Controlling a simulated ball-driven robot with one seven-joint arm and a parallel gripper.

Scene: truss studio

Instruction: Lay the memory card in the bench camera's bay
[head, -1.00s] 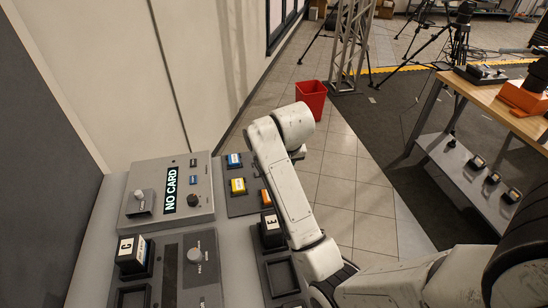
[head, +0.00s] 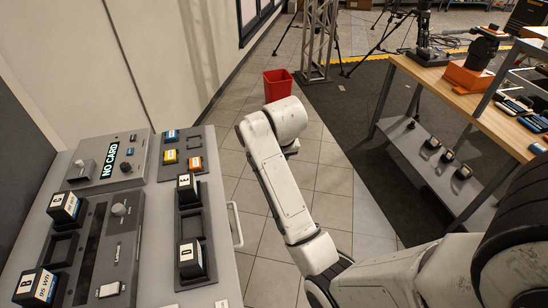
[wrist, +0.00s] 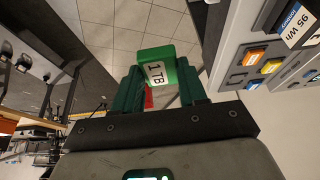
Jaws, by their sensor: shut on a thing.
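The memory card is a green block marked 1 TB (wrist: 158,66), seen in the wrist view. My gripper (wrist: 158,82) is shut on it, with one dark green finger on each side. The card sticks out past the fingertips, above the floor. In the head view the card cannot be made out, and my arm hides most of the gripper. On the wooden workbench (head: 440,90) at right stands an orange block (head: 468,77) with a dark camera-like body (head: 486,45) at it. I cannot make out a bay there.
A grey console (head: 220,285) fills the left, with a NO CARD display (head: 110,160), battery-like blocks and buttons. A red bin (head: 277,86) stands on the tiled floor beyond my arm. The bench's lower shelf (head: 410,150) holds several small dark items. Tiled floor between console and bench is open.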

